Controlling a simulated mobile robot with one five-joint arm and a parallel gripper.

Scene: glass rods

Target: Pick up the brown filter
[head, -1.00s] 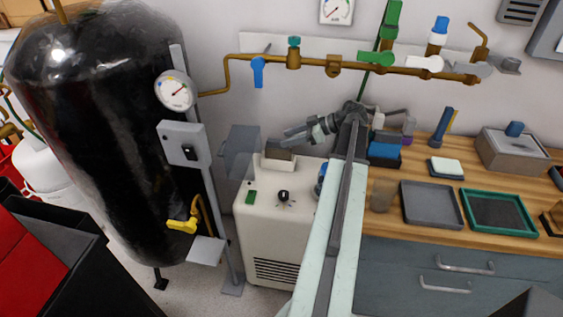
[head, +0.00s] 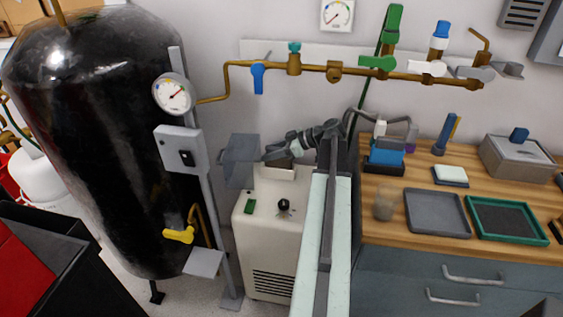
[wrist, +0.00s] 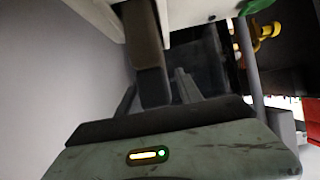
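The brown filter (wrist: 148,52) shows in the wrist view as a dark brown-grey block standing at the white machine (head: 268,235). My gripper (wrist: 157,82) is open, with one finger on each side of the block's near end. I cannot tell whether the fingers touch it.
A grey panel (head: 240,160) stands left of the machine's top. The black tank (head: 100,130) is further left. A brass pipe (head: 320,68) with valves runs along the wall. The wooden bench (head: 400,240) at right holds trays and a beaker.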

